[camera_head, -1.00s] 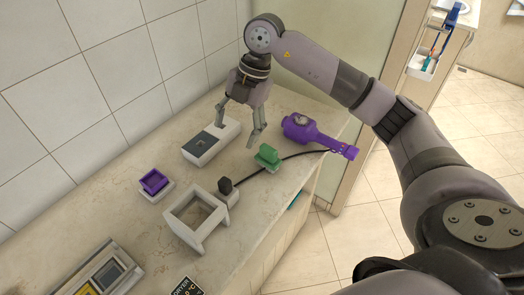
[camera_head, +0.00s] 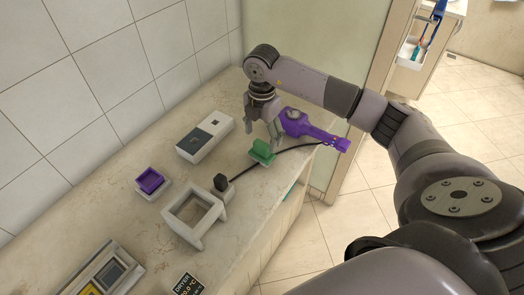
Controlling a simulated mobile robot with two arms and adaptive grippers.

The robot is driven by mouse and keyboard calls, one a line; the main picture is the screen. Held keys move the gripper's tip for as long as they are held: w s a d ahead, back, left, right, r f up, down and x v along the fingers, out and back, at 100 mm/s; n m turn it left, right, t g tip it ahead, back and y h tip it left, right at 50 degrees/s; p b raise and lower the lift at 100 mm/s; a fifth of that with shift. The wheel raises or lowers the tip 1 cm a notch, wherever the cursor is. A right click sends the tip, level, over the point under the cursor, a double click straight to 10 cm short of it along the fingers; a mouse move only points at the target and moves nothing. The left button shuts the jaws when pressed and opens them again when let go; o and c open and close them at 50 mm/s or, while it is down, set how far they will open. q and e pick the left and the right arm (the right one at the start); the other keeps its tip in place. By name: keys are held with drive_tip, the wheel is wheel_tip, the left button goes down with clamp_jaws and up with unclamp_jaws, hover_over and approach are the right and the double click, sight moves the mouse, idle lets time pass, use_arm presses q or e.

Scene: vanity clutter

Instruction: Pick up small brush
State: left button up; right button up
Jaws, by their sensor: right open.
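No thing plainly reads as a small brush. A small green block-like piece (camera_head: 262,147) on a pale base lies on the counter; I cannot tell whether it is the brush. My right gripper (camera_head: 263,138) points down with its fingers apart, at the green piece's far side. One finger is left of the piece and the other close to its upper right; I cannot tell whether they touch it. My left gripper is not in view.
A purple hair dryer (camera_head: 312,130) with a black cord lies right of the gripper. A white-and-grey box (camera_head: 206,137), a small purple tray (camera_head: 150,181) and an open grey-white holder (camera_head: 190,232) stand on the counter (camera_head: 125,215). Bare counter lies between them.

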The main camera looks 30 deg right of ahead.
sight(262, 143)
drive_tip(key=f, duration=0.1)
drive_tip(key=f+p, duration=0.2)
drive_tip(key=f, duration=0.1)
drive_tip(key=shift+w+d, duration=0.25)
drive_tip(key=shift+w, duration=0.05)
drive_tip(key=shift+f, duration=0.7)
drive_tip(key=shift+c, duration=0.5)
drive_tip(key=c, duration=1.2)
drive_tip(key=shift+r, duration=0.1)
drive_tip(key=shift+r+b, duration=1.45)
drive_tip(key=shift+r, duration=8.55)
